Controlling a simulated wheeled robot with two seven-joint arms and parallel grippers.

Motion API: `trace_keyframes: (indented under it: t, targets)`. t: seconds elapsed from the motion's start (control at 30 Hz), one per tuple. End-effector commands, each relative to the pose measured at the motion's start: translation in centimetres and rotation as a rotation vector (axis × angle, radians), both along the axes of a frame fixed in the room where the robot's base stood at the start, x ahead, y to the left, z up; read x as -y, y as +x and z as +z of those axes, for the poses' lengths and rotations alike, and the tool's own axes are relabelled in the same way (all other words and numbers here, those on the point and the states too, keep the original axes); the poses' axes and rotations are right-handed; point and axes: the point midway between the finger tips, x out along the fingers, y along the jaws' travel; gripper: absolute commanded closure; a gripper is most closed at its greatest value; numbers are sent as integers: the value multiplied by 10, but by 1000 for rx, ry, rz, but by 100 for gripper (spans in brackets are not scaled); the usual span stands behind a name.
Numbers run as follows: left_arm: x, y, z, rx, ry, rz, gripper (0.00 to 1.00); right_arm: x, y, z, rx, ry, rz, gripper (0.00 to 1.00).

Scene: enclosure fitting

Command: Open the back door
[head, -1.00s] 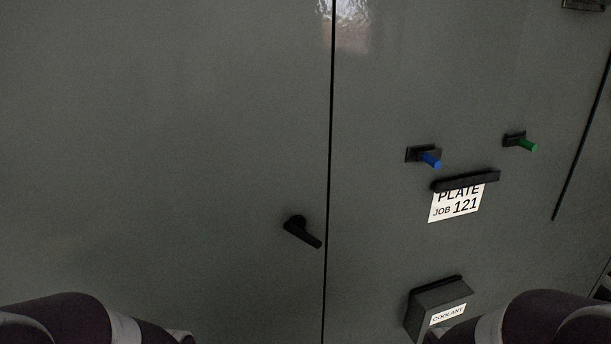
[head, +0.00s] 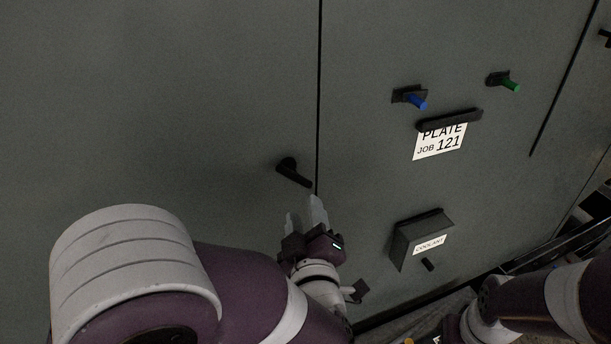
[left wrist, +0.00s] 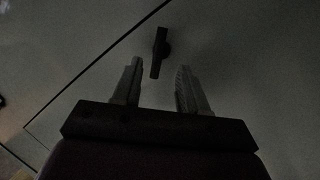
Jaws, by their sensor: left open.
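The back door is a large flat grey panel (head: 150,110) with a dark vertical seam along its right edge. A black lever handle (head: 293,172) sits on it close to the seam, slanting down to the right. My left gripper (head: 305,208) is open and empty, just below the handle in the head view. In the left wrist view the handle (left wrist: 159,52) stands ahead of the gripper (left wrist: 157,88), between the lines of the two fingers and apart from them. The door looks shut. My right arm shows at the lower right, but its gripper is not visible.
Right of the seam, the panel carries a blue peg (head: 417,102), a green peg (head: 510,86), a sign (head: 440,141) reading PLATE JOB 121 under a black bar, and a protruding box (head: 420,238) labelled COOLANT. The box stands right of my left gripper.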

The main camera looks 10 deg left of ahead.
Motion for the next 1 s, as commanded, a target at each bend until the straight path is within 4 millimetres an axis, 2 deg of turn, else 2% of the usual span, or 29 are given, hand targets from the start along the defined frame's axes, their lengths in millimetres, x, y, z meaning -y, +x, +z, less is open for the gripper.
trace_keyframes:
  t: [0.03,0.2,0.4,0.57,0.8,0.93,1.0]
  targets:
    - [-6,13,5,-3,3,8,57,0,0,10,0,0,0,61]
    - [-20,55,5,-5,4,5,57,0,0,25,0,0,0,61]
    - [-28,84,3,-4,2,0,57,0,0,34,0,0,0,61]
    - [-30,93,1,-2,1,-1,57,0,0,35,0,0,0,61]
    - [-30,93,0,-3,1,-2,57,0,0,35,0,0,0,61]
    - [-30,93,0,-3,2,-2,100,0,0,35,0,0,0,61]
    - [-30,93,0,-3,2,-2,100,0,0,35,0,0,0,61]
